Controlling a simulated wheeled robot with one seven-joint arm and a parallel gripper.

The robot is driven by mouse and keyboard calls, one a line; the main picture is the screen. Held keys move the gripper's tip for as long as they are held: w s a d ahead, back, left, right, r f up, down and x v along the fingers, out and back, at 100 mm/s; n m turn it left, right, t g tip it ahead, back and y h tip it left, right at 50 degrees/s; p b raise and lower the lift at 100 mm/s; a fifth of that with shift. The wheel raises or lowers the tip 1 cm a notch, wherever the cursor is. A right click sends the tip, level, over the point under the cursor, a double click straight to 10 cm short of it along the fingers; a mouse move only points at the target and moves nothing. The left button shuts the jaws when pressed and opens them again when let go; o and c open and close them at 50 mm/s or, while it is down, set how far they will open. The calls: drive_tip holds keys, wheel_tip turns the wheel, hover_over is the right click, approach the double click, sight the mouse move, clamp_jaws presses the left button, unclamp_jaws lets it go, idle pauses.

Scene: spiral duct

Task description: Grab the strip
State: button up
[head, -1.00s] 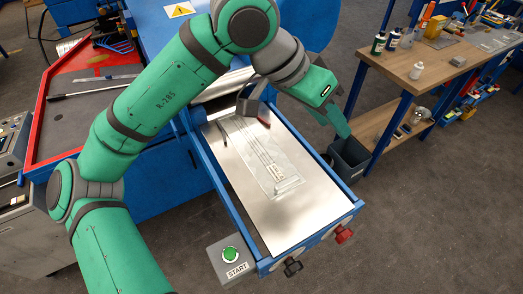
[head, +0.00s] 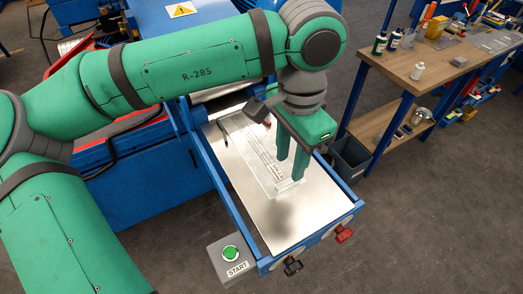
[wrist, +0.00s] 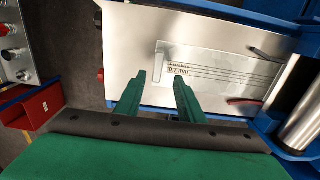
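A clear, flat strip-like piece with dark lengthwise lines and a label reading "0.7 mm" (head: 250,148) lies on the shiny metal sheet (head: 268,222) of the blue-framed table. It also shows in the wrist view (wrist: 215,70), with its raised clear end nearest the fingers. I cannot tell whether this piece or the sheet is the strip. My gripper (head: 290,168) points down over the table near the clear piece's labelled end. In the wrist view its two green fingers (wrist: 160,82) are apart with nothing between them. Part of the clear piece is hidden behind the fingers in the head view.
A grey START box with a green button (head: 230,253) sits at the table's near corner. Red (head: 343,234) and black (head: 292,267) knobs stick out at the front edge. A dark bin (head: 350,160) and a wooden workbench (head: 425,60) stand to the right.

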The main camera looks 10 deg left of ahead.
sight(288, 181)
drive_tip(key=shift+s+f, duration=0.2)
drive_tip(key=shift+f, duration=2.6)
clamp_jaws()
